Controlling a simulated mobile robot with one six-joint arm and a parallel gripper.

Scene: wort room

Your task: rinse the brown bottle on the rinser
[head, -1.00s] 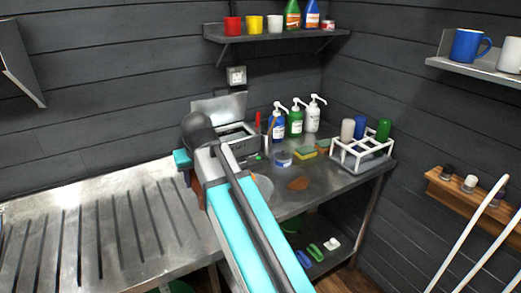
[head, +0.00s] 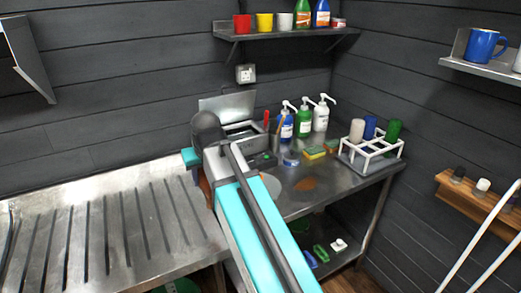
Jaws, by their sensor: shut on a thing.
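My turquoise arm reaches over the steel counter and hides its own end. My gripper's fingers are out of sight behind the arm. A narrow brown piece (head: 205,191) shows at the left side of the arm, below a teal block. It may be part of the brown bottle, but too little shows to tell. A pale round shape (head: 273,185) on the counter, just right of the arm, is partly covered by it. I cannot tell whether it is the rinser.
A brown patch (head: 304,184) lies on the counter. Behind are sponges (head: 315,152), pump bottles (head: 304,122) and an open steel box (head: 240,130). A white rack (head: 370,156) with bottles stands right. A ribbed drainboard (head: 100,235) lies bare at left. A shelf (head: 285,32) hangs above.

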